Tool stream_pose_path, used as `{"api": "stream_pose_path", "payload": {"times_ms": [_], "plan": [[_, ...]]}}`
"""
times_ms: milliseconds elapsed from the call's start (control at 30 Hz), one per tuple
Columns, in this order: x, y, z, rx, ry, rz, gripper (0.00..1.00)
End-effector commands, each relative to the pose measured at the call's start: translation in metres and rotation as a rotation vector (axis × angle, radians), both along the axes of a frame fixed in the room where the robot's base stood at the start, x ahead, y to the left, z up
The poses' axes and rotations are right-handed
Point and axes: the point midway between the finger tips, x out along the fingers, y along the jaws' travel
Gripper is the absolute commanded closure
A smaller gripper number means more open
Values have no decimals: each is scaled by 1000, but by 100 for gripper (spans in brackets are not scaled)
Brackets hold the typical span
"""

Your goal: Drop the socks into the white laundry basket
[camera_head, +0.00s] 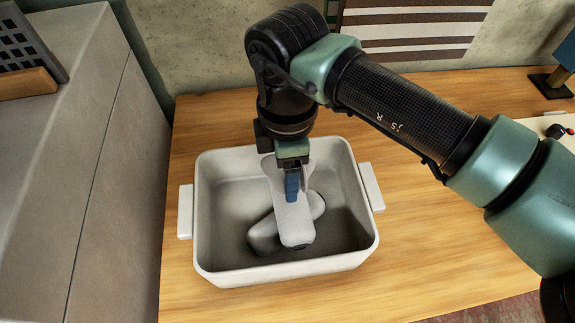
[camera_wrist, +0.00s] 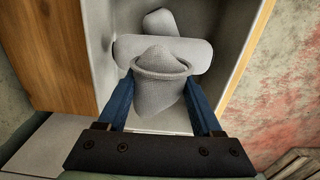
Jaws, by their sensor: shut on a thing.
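The white laundry basket (camera_head: 206,215) stands on the wooden surface, its open top facing up. My gripper (camera_head: 292,190) points down inside the basket's outline and is shut on a light grey sock (camera_head: 295,222). In the wrist view this held sock (camera_wrist: 158,97) sits between the blue fingers, its cuff facing the camera. Another grey sock (camera_head: 264,236) lies on the basket floor below, partly hidden by the held one; it also shows crosswise in the wrist view (camera_wrist: 200,52). I cannot tell whether the two socks touch.
A grey block-like unit (camera_head: 60,160) stands close to the basket's left. The wall (camera_head: 190,45) with a striped panel (camera_head: 415,25) is behind. Wooden surface (camera_head: 430,260) is clear right of the basket, under my arm. A blue object on a dark base (camera_head: 552,84) stands far right.

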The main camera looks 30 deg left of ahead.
Motion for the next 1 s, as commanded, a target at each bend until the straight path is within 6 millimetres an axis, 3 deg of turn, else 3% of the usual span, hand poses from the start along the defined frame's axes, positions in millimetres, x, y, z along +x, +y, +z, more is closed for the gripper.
{"api": "stream_pose_path", "payload": {"times_ms": [33, 200, 567, 1000], "plan": [[0, 0, 0, 0, 0, 0, 31], [0, 0, 0, 0, 0, 0, 1], [1, 0, 9, 0, -3, 0, 0], [1, 0, 98, -1, -4, 0, 0]]}}
